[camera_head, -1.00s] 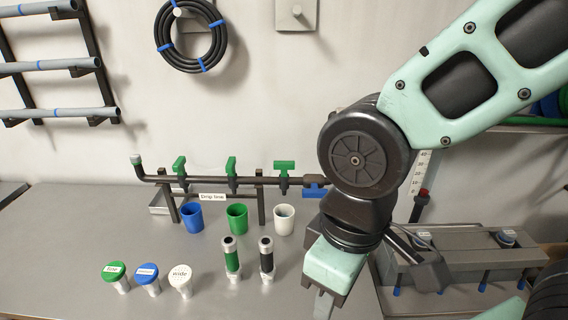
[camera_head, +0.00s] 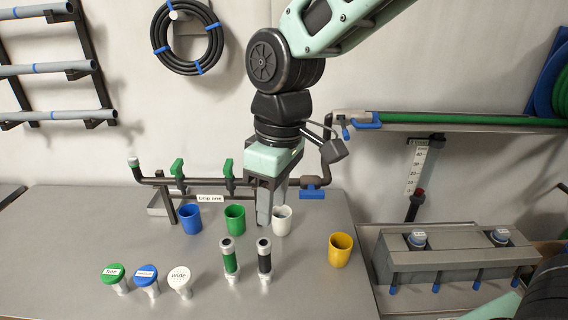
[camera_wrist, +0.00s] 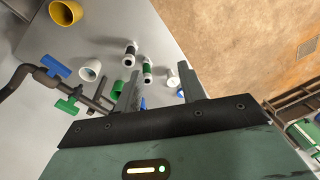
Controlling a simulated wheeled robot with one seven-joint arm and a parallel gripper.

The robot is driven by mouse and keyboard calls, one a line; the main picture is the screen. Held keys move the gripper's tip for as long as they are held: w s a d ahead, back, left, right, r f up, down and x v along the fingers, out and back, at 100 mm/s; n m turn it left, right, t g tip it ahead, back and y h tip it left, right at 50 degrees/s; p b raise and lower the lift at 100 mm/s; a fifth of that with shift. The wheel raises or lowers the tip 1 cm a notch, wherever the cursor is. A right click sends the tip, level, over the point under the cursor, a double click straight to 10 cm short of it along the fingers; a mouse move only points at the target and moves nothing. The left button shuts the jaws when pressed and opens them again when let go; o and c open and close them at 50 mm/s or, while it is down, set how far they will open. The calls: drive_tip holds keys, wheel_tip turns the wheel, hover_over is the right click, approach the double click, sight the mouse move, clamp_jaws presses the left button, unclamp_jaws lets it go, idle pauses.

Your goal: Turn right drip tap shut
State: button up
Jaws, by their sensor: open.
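The drip line is a dark pipe with green-handled taps. In the head view the left tap (camera_head: 177,168) and middle tap (camera_head: 229,168) show. The right drip tap is hidden there behind my gripper (camera_head: 271,212). In the wrist view a green handle (camera_wrist: 67,106), apparently the right drip tap, lies left of my gripper (camera_wrist: 158,88), outside the jaws. My gripper is open and empty, pointing down. Its fingers overlap the pipe and the white cup (camera_head: 283,222) in the head view; contact cannot be told.
A blue-handled valve (camera_head: 312,193) sits right of the drip line. Blue (camera_head: 190,220), green (camera_head: 235,220) and yellow (camera_head: 340,250) cups stand on the bench. Bench front right is clear.

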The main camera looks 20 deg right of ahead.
drive_tip(key=w+d+r+n+p, duration=0.15)
drive_tip(key=w+d, duration=0.25)
drive_tip(key=w, duration=0.5)
drive_tip(key=w+d+r+n+h, duration=0.1)
drive_tip(key=w+d+n, duration=0.15)
drive_tip(key=w, duration=0.75)
drive_tip(key=w+d+r+n+p, duration=0.1)
drive_tip(key=w+d, duration=0.4)
drive_tip(key=w, duration=0.4)
drive_tip(key=f+p, duration=0.1)
drive_tip(key=f, duration=0.4)
drive_tip(key=f+p, duration=0.2)
drive_tip(key=f, duration=0.4)
drive_tip(key=f+p, duration=0.2)
drive_tip(key=f, duration=0.4)
drive_tip(key=shift+w+a+f, duration=0.1)
drive_tip(key=shift+a, duration=0.15)
clamp_jaws()
